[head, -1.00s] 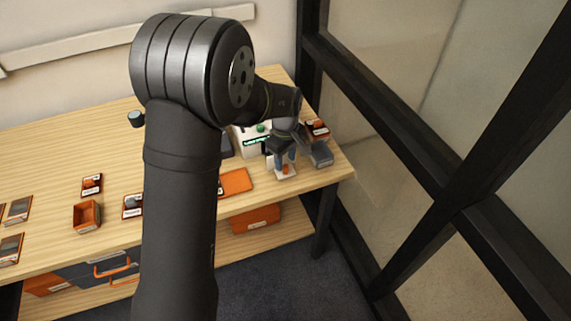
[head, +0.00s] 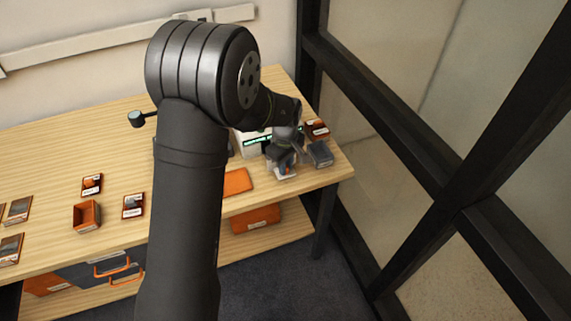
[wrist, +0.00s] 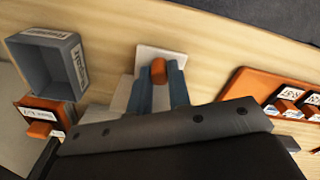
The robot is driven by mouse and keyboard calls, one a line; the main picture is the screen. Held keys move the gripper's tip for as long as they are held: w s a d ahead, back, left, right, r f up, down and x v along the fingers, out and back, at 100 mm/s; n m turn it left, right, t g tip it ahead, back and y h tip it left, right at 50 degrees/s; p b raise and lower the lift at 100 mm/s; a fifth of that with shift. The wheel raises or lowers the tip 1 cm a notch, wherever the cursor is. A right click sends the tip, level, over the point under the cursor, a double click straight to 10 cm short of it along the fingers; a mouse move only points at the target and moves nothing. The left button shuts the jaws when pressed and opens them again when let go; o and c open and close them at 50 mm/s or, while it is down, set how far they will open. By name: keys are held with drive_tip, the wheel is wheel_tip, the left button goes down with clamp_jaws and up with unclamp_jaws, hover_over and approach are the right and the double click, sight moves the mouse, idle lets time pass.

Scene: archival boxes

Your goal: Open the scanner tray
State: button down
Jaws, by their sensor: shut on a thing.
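The white scanner (head: 250,139) with a green-lit strip stands near the right end of the bench, partly hidden by my arm. A white plate, which looks like its tray (head: 285,174), sticks out at its front. In the wrist view the tray (wrist: 158,52) carries a small orange handle (wrist: 158,70). My gripper (head: 285,166) is at the tray. Its two blue-grey fingers (wrist: 159,82) stand either side of the orange handle and are shut on it. Most of the scanner body is hidden in the wrist view.
A grey open box (head: 320,153) and an orange-brown labelled box (head: 317,129) stand close right of the scanner. An orange flat piece (head: 237,182) lies to its left. A dark-framed glass wall (head: 400,130) rises beyond the bench's right end.

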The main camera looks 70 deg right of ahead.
drive_tip(key=shift+s+a, duration=0.8)
drive_tip(key=c, duration=1.3)
unclamp_jaws()
wheel_tip(320, 180, up, 18)
drive_tip(key=shift+f, duration=0.25)
drive_tip(key=shift+f, duration=0.1)
wheel_tip(320, 180, down, 17)
drive_tip(key=shift+f, duration=0.1)
drive_tip(key=shift+w+d, duration=0.1)
drive_tip(key=shift+d, duration=0.05)
drive_tip(key=shift+c, duration=0.2)
